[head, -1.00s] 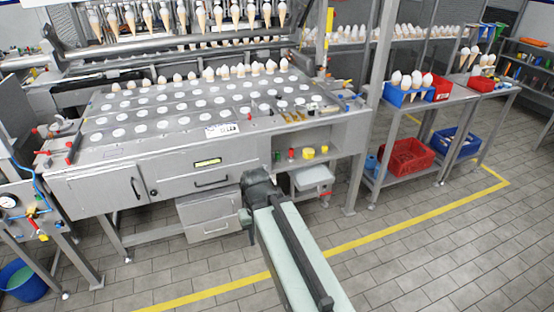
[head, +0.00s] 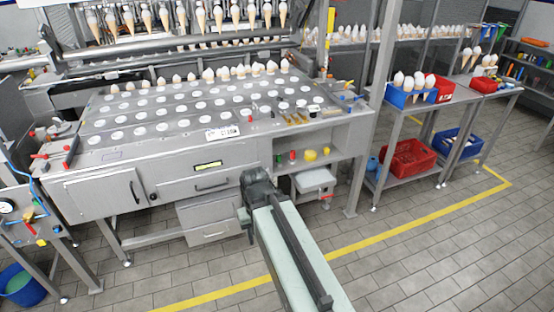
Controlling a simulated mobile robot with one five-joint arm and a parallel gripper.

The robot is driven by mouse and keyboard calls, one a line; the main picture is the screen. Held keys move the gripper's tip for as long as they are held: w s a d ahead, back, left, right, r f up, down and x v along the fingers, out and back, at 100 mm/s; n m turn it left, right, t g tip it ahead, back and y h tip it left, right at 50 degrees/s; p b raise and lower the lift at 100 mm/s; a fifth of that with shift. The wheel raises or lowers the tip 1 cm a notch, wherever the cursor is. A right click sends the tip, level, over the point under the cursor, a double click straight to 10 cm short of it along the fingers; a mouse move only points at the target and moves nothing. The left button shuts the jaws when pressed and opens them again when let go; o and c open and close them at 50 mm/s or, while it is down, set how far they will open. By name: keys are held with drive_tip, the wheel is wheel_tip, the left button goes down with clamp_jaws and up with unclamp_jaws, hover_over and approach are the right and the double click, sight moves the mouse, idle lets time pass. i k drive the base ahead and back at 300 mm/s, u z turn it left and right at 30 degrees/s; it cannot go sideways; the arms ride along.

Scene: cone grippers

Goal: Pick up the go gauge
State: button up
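I cannot single out the go gauge with certainty. Several small tools and parts lie at the right end of the machine's metal worktop (head: 190,150), too small to tell apart. Among them are a small red-topped piece (head: 250,114) and several brass-coloured pieces (head: 298,118). My arm reaches from the bottom of the head view toward the front of the machine, ending in a dark joint in front of its drawers. No gripper fingers can be made out, so I cannot see whether they hold anything.
A shelf unit at the right carries blue and red bins (head: 408,158) and cones. An open cubby (head: 315,155) under the worktop holds small coloured items. The tiled floor (head: 440,260) at the right is clear.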

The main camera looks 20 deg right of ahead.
sight(278, 164)
drive_tip(key=u, duration=0.2)
drive_tip(key=i, duration=1.45)
drive_tip(key=u, duration=0.3)
drive_tip(key=k, duration=0.85)
drive_tip(key=u, duration=0.2)
drive_tip(key=i, duration=0.95)
drive_tip(key=z, duration=0.1)
